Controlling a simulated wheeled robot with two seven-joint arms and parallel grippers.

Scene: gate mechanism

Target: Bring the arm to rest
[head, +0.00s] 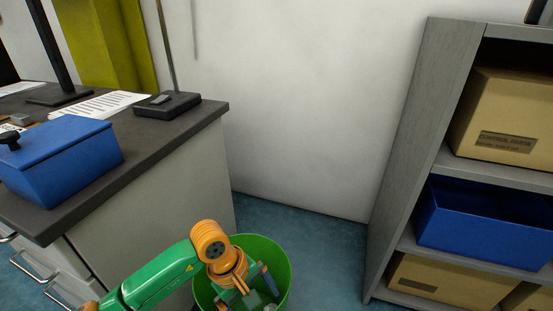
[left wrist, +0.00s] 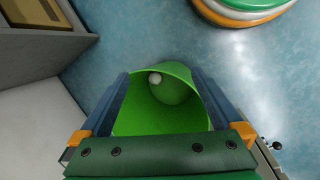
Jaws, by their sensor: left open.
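My left arm comes in from the lower left in the head view. Its gripper (head: 245,292) points down over the green bin (head: 281,270) on the floor, between the counter and the shelf. In the left wrist view the blue fingers of my left gripper (left wrist: 161,76) are spread wide, with nothing between them. The green bin (left wrist: 150,115) shows beyond and between the fingers. A small whitish round object (left wrist: 155,78) lies inside the bin, apart from the fingers. My right gripper is not in view.
A dark-topped counter (head: 190,125) stands at left, with a blue lidded box (head: 65,165), papers (head: 105,105) and a black device (head: 167,104) on it. A grey shelf (head: 415,150) with cardboard boxes and a blue crate (head: 480,225) stands at right. Blue floor (head: 325,255) is free between bin and shelf.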

